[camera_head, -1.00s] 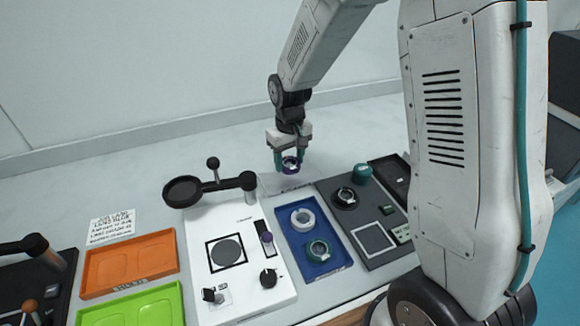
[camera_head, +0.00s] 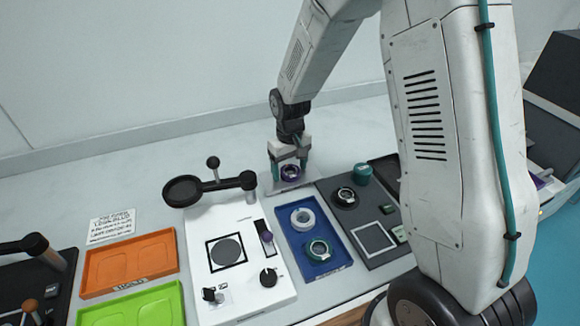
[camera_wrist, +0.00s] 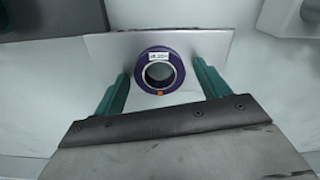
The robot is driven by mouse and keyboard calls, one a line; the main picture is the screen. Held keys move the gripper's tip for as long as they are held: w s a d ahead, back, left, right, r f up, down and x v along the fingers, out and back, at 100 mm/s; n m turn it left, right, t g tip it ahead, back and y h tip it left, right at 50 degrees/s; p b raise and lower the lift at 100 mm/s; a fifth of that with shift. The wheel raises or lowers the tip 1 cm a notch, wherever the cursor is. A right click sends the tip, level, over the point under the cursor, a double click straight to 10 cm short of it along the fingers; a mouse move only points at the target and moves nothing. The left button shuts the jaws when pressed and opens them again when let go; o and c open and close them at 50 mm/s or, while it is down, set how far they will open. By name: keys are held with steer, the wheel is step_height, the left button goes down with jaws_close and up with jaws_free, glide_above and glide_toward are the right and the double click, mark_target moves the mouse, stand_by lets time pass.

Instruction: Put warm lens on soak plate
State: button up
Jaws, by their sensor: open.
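A purple ring-shaped lens (camera_head: 291,173) with a white label and a small orange mark sits on a thin silver plate (camera_wrist: 215,44), likely the soak plate. It also shows in the wrist view (camera_wrist: 141,82), label facing up. My gripper (camera_head: 290,176) is over the lens, pointing down. Its teal fingers (camera_wrist: 160,76) stand open on both sides of the lens, with gaps showing in the wrist view.
A blue tray (camera_head: 325,267) holds a white ring and a green ring. A dark panel (camera_head: 384,259) with a black ring and teal knob is to its right. A white instrument (camera_head: 270,298) with a black arm, orange tray (camera_head: 129,285) and green tray (camera_head: 172,311) are left.

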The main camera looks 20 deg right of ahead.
mark_target(290, 170)
steer(key=shift+r, duration=0.15)
step_height(290, 170, up, 12)
steer(key=s+d+r+m, duration=0.1)
steer(key=s+d+r, duration=0.1)
steer(key=s+r, duration=1)
steer(key=s+d+m+t, duration=0.1)
steer(key=s, duration=1.7)
steer(key=shift+s+d+r, duration=0.15)
steer(key=shift+s+r, duration=0.15)
steer(key=shift+r, duration=0.1)
